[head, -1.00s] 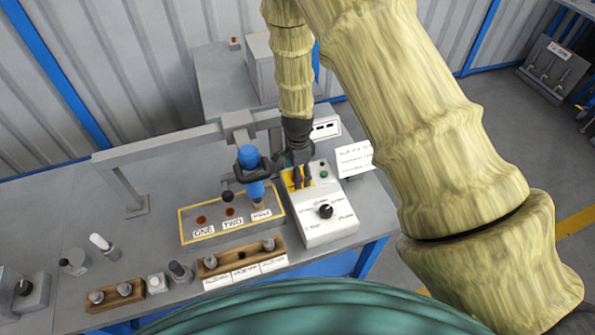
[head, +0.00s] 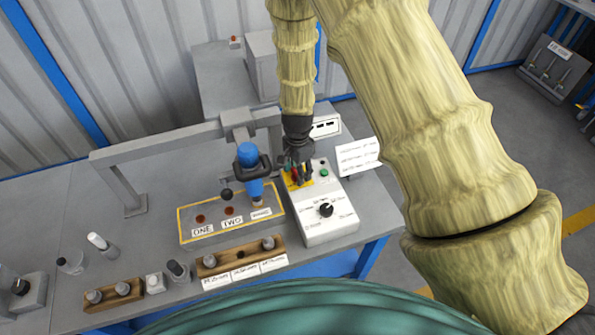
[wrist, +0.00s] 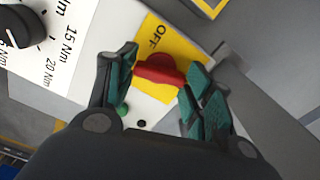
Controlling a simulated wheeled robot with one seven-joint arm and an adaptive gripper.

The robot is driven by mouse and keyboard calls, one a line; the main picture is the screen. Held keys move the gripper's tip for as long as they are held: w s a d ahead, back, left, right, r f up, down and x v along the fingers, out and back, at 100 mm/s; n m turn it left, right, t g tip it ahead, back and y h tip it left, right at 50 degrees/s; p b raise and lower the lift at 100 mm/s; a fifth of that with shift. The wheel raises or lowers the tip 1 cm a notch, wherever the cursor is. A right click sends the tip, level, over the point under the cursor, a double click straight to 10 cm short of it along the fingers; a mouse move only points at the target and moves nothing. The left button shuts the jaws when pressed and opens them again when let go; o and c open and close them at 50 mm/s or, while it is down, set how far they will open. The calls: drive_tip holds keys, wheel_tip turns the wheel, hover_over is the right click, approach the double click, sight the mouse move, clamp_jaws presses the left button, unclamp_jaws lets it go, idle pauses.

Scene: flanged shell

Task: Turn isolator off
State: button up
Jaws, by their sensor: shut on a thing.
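The isolator is a red rotary handle (wrist: 158,70) on a yellow plate (wrist: 185,57) marked OFF, on a light control box (head: 327,222). In the wrist view my gripper (wrist: 160,80) has its two green-padded fingers on either side of the red handle, closed on its ends. The handle lies roughly across the line between the fingers, and the OFF label is beside it. In the head view my gripper (head: 298,178) reaches down onto the yellow plate at the back of the box and partly hides the red handle.
A black selector knob (head: 326,210) with Nm markings sits on the box front, and a green button (head: 324,173) is near the handle. A blue tool (head: 250,170) on a grey stand is close on the left. A white card (head: 358,154) stands at right.

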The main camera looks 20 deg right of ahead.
drive_tip(key=n+b, duration=0.1)
drive_tip(key=n, duration=0.2)
drive_tip(key=shift+n, duration=0.4)
drive_tip(key=n, duration=0.3)
drive_tip(key=shift+n+b, duration=0.3)
drive_tip(key=shift+b, duration=0.1)
drive_tip(key=n, duration=0.3)
drive_tip(key=shift+n+b, duration=0.3)
drive_tip(key=shift+b, duration=0.05)
drive_tip(key=shift+n, duration=1.6)
drive_tip(key=o, duration=1)
wheel_tip(320, 180, up, 12)
drive_tip(key=shift+r, duration=0.1)
